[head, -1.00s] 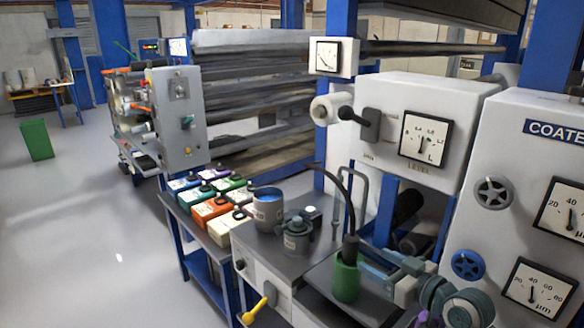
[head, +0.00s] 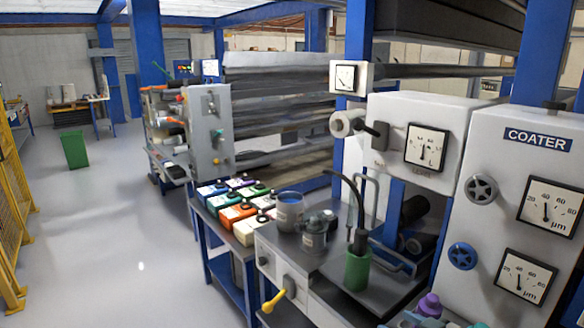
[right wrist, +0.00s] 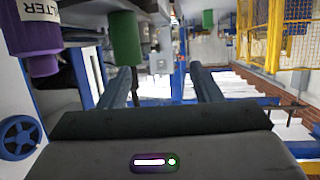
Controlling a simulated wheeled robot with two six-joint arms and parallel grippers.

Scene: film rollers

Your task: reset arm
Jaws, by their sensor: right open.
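My right gripper (right wrist: 163,85) shows in the right wrist view with its two dark fingers apart and nothing between them. A green cup (right wrist: 124,38) is beyond the fingers, above them in that picture. A purple cap (head: 430,304) shows at the bottom edge. Neither gripper can be made out in the head view now.
A coater panel (head: 490,145) with gauges and wheels stands at right. The bench carries a blue-topped can (head: 289,210), a grey pot (head: 315,238) and several coloured boxes. A yellow lever (head: 274,301) sticks out in front. A yellow fence (head: 10,200) is at left; the floor between is clear.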

